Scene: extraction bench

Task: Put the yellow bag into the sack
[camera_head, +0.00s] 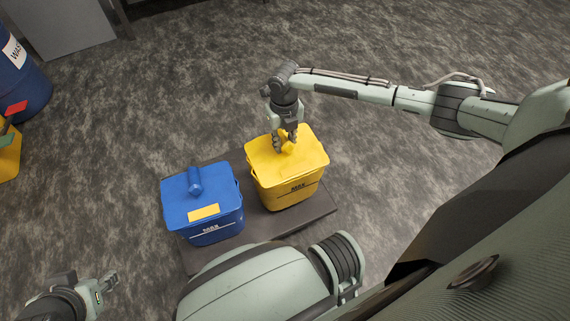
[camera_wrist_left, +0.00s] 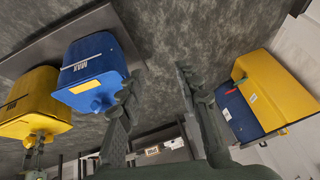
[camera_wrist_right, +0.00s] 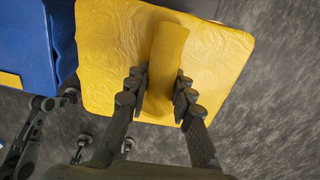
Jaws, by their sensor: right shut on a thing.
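The yellow bag (camera_head: 286,160) looks like a square yellow bin with a flat top, a raised grip and a "MAX" marking. It stands upright on a dark low platform. My right gripper (camera_head: 288,142) is above it, shut on its raised grip. In the right wrist view the fingers (camera_wrist_right: 160,95) close on both sides of the yellow grip (camera_wrist_right: 166,50). My left gripper (camera_head: 106,284) is at the lower left of the head view, apart from everything; its fingers (camera_wrist_left: 155,82) are spread and empty. I cannot make out a sack for certain.
A blue bin (camera_head: 200,190) with a yellow label stands close left of the yellow bag on the platform (camera_head: 255,222). A blue drum (camera_head: 22,85) and a yellow container (camera_head: 8,158) are at the left edge. Open grey floor lies between.

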